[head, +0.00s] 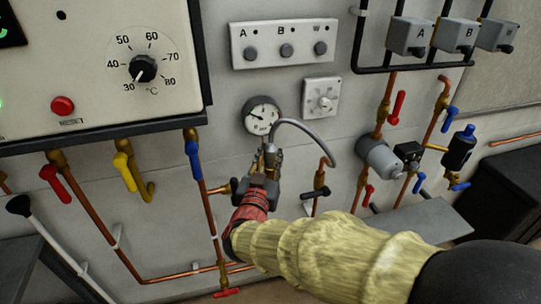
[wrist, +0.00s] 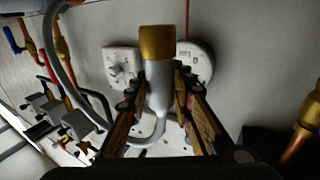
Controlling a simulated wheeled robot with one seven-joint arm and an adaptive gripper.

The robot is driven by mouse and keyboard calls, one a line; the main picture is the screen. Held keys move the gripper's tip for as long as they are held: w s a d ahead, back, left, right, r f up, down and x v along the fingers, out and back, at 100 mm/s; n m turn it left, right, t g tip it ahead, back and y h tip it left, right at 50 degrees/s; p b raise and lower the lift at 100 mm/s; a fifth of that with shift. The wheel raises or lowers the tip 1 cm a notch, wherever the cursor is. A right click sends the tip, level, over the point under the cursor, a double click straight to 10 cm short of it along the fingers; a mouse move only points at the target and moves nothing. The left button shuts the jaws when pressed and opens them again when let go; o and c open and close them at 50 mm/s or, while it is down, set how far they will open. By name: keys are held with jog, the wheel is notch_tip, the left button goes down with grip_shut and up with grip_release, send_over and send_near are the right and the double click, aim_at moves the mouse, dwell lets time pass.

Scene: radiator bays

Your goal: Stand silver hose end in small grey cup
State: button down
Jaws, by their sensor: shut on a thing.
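The silver hose end (wrist: 158,85) has a brass-coloured tip and sits between the two fingers of my gripper (wrist: 155,105) in the wrist view. In the head view my gripper (head: 266,164) is shut on the silver hose end (head: 270,148), in front of the wall just below the round gauge. I cannot make out a small grey cup in either view.
A control box (head: 100,75) with a dial overhangs at upper left. Copper pipes with red, yellow and blue valve levers run below it. A round gauge (head: 262,114) and a white dial plate (head: 321,97) are close by. A grey shelf (head: 430,221) juts out at right.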

jog(key=s+r+p, duration=0.2)
jog(key=s+r, duration=0.1)
jog(key=s, duration=0.5)
jog(key=shift+s+r, duration=0.2)
jog(key=shift+r, duration=0.1)
